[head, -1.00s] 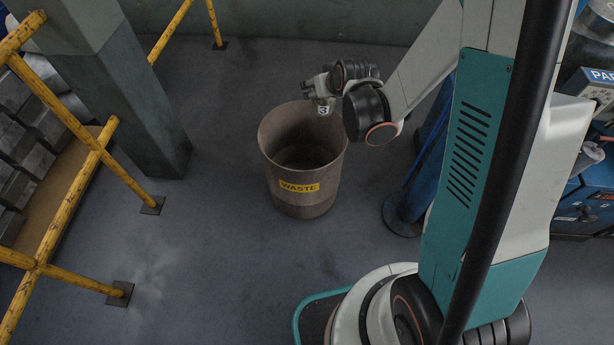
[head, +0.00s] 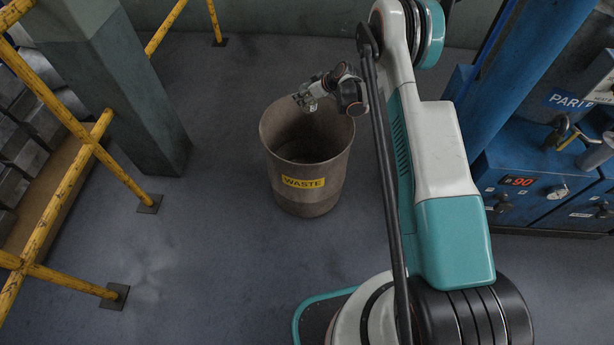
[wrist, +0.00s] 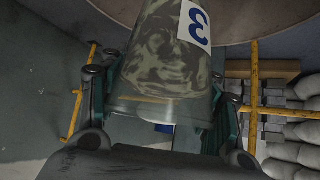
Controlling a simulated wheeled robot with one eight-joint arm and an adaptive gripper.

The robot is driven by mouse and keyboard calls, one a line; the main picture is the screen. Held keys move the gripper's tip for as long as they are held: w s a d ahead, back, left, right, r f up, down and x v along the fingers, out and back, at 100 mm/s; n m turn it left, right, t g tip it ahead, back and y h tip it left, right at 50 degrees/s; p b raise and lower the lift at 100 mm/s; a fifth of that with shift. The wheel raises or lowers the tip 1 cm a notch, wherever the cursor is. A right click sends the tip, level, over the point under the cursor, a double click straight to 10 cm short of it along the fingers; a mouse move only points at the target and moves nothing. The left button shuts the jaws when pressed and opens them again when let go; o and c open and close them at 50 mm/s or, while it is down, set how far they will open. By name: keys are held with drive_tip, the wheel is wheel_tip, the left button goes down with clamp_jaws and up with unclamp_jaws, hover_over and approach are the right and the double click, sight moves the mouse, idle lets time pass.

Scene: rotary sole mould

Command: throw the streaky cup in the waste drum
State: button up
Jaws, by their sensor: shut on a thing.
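The streaky cup (wrist: 155,65) is grey-green with pale smears and a white label with a blue 3. In the wrist view it sits between the two fingers of my gripper (wrist: 162,105), which is shut on it. In the head view my gripper (head: 312,96) is at the far rim of the waste drum (head: 308,192), above its opening. The cup is too small there to make out clearly. The drum is brownish, open-topped and upright, with a yellow WASTE label. Its curved wall also fills the top of the wrist view (wrist: 255,18).
Yellow railings (head: 62,190) and a grey-green pillar (head: 120,100) stand left of the drum. A blue machine (head: 530,150) with a red 90 display stands at the right. The floor left and in front of the drum is clear.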

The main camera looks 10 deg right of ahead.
sight(317, 102)
drive_tip(key=shift+w+f, duration=0.15)
drive_tip(key=shift+f, duration=0.4)
drive_tip(key=shift+f+b, duration=1.15)
drive_tip(key=shift+f, duration=1.75)
drive_tip(key=o, duration=0.9)
drive_tip(key=shift+o, duration=0.2)
drive_tip(key=v, duration=1.2)
drive_tip(key=shift+d, duration=0.1)
